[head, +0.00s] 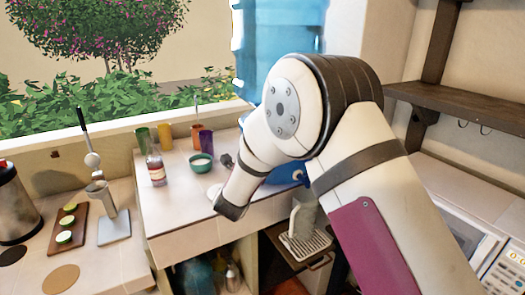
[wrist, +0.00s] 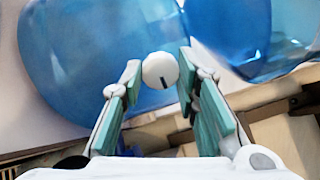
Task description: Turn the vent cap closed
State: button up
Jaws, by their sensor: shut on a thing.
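The vent cap (wrist: 158,66) is a small round white knob with a short dark mark on its lower part, near vertical in the wrist view. It stands in front of large blue bottles (wrist: 75,60). My gripper (wrist: 160,72) has its two teal-padded fingers on either side of the cap, with the tips at its left and right edges, shut on it. In the head view my arm covers the cap and the fingers, so neither can be made out there. A blue water bottle (head: 275,35) shows behind my arm.
The counter (head: 175,215) holds a sauce bottle (head: 156,168), a green bowl (head: 201,163) and several coloured cups. A cutting board (head: 68,232) lies at the left. A wooden shelf (head: 460,107) is on the right wall. A drip tray (head: 305,245) sits below my arm.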

jog(key=o, duration=1.2)
jog(key=shift+c, duration=0.2)
jog(key=v, duration=1.2)
